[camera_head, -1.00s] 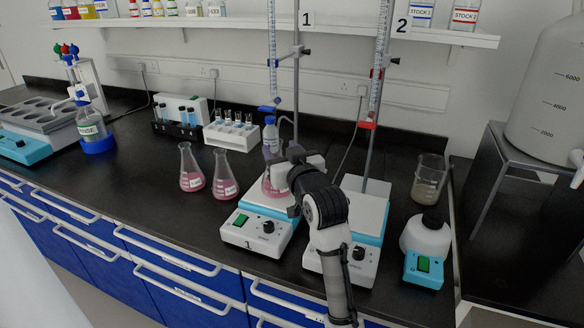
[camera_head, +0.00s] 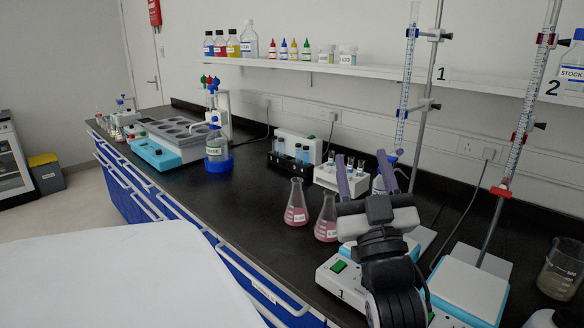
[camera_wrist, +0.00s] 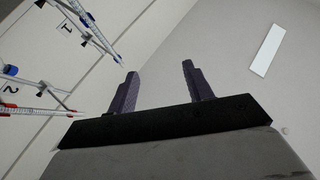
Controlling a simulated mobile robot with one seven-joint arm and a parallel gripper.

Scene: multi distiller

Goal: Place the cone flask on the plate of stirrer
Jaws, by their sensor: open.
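Two cone flasks with pink liquid stand on the black bench in the head view, the left one (camera_head: 296,207) and the right one (camera_head: 327,220). Stirrer 1 (camera_head: 337,283), white and blue, is just right of them. My arm covers most of its plate, so I cannot tell what stands on it. Stirrer 2 (camera_head: 470,287) is further right, and its visible plate is bare. My gripper (camera_head: 363,163) is open and empty, fingers pointing up in front of the stirrer 1 area. The wrist view shows the open fingers (camera_wrist: 160,78) with nothing between them.
Burettes on stands, one (camera_head: 403,85) and another (camera_head: 525,105), rise behind the stirrers. A test-tube rack (camera_head: 340,180) stands behind the flasks. A beaker (camera_head: 561,270) is at right. A white surface (camera_head: 120,275) fills the lower left. Bare bench lies left of the flasks.

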